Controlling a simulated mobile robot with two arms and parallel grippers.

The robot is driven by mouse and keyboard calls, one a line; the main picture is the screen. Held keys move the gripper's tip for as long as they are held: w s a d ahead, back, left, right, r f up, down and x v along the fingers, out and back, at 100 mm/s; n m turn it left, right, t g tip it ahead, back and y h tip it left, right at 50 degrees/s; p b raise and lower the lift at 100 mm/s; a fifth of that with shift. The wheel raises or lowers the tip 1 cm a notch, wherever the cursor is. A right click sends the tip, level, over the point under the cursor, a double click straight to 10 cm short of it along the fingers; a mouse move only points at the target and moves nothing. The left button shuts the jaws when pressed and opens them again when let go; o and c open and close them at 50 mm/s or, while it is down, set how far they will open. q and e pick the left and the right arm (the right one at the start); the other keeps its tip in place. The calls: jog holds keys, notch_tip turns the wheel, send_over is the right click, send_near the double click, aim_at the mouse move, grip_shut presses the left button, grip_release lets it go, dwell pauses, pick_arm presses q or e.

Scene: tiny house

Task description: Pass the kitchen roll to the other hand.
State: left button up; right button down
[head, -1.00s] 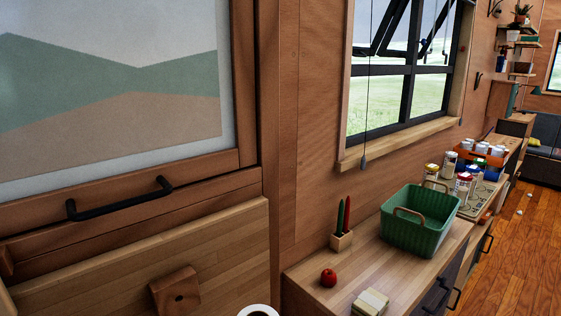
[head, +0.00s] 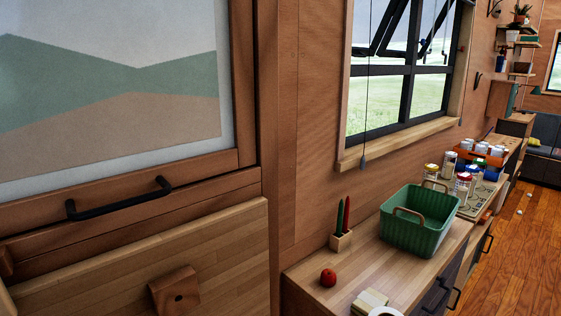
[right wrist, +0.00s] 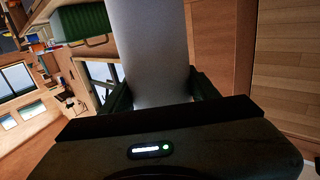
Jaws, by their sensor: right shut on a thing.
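The kitchen roll (right wrist: 152,45) is a pale grey-white cylinder that fills the upper middle of the right wrist view. My right gripper (right wrist: 162,90) is shut on it, with one dark finger on each side. In the head view only the white rim of the roll's end (head: 385,312) shows at the bottom edge, just in front of the counter. The rest of the roll and my right gripper are below that picture. My left gripper is in neither view.
A wooden counter (head: 318,301) holds a green basket (head: 415,236), a red apple-like thing (head: 328,278), a small holder (head: 341,241) and a pale block (head: 369,300). Several jars stand farther back. A brown wooden piece with a dark hole (head: 175,288) is at lower left.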

jog(key=s+f, duration=0.3)
jog(key=s, duration=0.5)
jog(key=shift+d, duration=0.3)
jog(key=shift+a, duration=0.1)
